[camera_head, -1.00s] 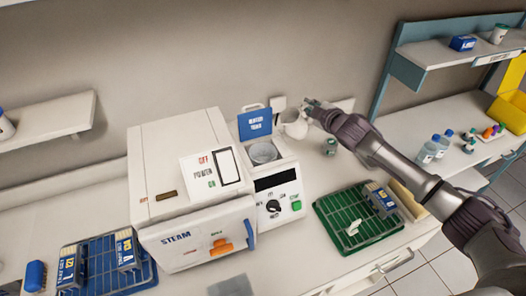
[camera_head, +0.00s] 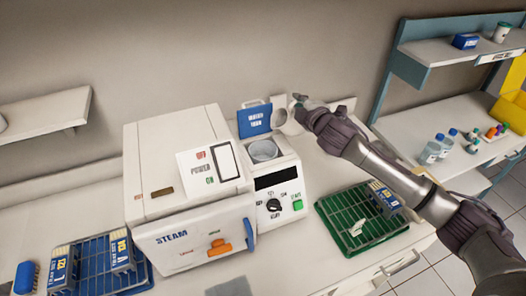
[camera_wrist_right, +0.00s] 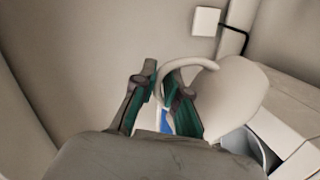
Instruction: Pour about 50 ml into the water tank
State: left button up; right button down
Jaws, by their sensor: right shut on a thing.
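The water tank (camera_head: 264,151) is a round metallic opening in the top of the white steam unit. Its blue lid (camera_head: 255,121) stands open behind it. My right gripper (camera_head: 299,103) is shut on the handle of a white jug (camera_head: 288,122), which is held up behind and to the right of the opening. The jug looks tilted toward the tank; no stream of water is visible. In the right wrist view the gripper's fingers (camera_wrist_right: 160,100) are at the jug's curved handle, with the jug body (camera_wrist_right: 237,92) to their right. My left gripper is out of view.
The steam unit (camera_head: 185,175) has a front door with orange and blue handles. A green rack tray (camera_head: 340,235) is to its right, a blue tray (camera_head: 135,280) to its left. Bottles (camera_head: 432,150) stand on the right counter. The wall is close behind the jug.

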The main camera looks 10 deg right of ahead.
jog(key=shift+s+a+f+n+t+b, duration=0.15)
jog(key=shift+a+n+t+b, duration=0.2)
jog(key=shift+n+b, duration=0.4)
dwell(0.3)
jog(key=shift+s+a+r+n+t+h+b, duration=0.2)
jog(key=shift+a+r+n+t+h+b, duration=0.1)
jog(key=shift+a+r+n+b, duration=0.3)
dwell(0.8)
dwell(0.5)
jog(key=shift+r, duration=0.1)
jog(key=d+m+p, duration=0.1)
jog(key=p, duration=0.1)
jog(key=w+d+m+g+p, duration=0.1)
jog(key=m+p, duration=0.1)
jog(key=d+m+y+p, duration=0.1)
jog(key=d+p, duration=0.1)
jog(key=shift+w+f+m+g, duration=0.15)
jog(key=shift+f+m+g, duration=0.1)
jog(key=shift+f+g, duration=0.1)
jog(key=shift+f, duration=0.3)
jog(key=shift+w+d+f+m+y, duration=0.25)
jog(key=shift+d+f+m, duration=0.05)
jog(key=shift+d+f, duration=0.1)
jog(key=shift+w+d+f+m+y, duration=0.2)
jog(key=shift+d+f+m+y, duration=0.1)
jog(key=shift+d+f, duration=0.1)
